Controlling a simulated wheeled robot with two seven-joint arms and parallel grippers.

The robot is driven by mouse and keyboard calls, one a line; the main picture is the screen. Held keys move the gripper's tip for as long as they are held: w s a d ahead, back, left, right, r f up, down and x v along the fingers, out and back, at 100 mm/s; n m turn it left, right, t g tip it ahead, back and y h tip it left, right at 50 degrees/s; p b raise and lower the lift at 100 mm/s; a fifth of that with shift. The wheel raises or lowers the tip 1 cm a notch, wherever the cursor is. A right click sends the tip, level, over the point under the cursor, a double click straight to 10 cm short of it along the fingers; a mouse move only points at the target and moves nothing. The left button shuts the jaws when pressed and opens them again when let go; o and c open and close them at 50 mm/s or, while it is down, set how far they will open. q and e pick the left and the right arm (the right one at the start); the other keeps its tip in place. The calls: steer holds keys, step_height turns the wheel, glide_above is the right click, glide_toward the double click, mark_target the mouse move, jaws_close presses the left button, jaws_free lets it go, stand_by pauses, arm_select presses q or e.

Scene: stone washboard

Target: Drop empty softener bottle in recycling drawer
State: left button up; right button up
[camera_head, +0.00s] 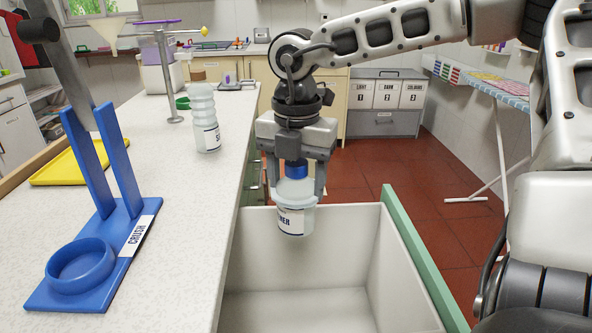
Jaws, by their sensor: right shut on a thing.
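My right gripper (296,180) is shut on a pale, short softener bottle (294,208) with a blue cap and a label whose end reads "NER". The bottle hangs upright over the far part of the open drawer (310,292). The drawer is pale inside, has a green front edge, and looks empty where I can see in. My left gripper is not in view.
The speckled counter (180,215) lies left of the drawer. On it stand a blue crush press (92,252), a ribbed clear bottle (203,118) and a yellow tray (76,164). Red tiled floor (425,215) lies beyond the drawer. A labelled bin unit (386,104) stands at the back.

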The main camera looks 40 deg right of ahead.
steer(key=shift+f, duration=0.75)
steer(key=o, duration=1.4)
steer(key=shift+r, duration=0.15)
step_height(320, 180, up, 16)
steer(key=shift+f+p, duration=0.15)
steer(key=shift+p, duration=0.15)
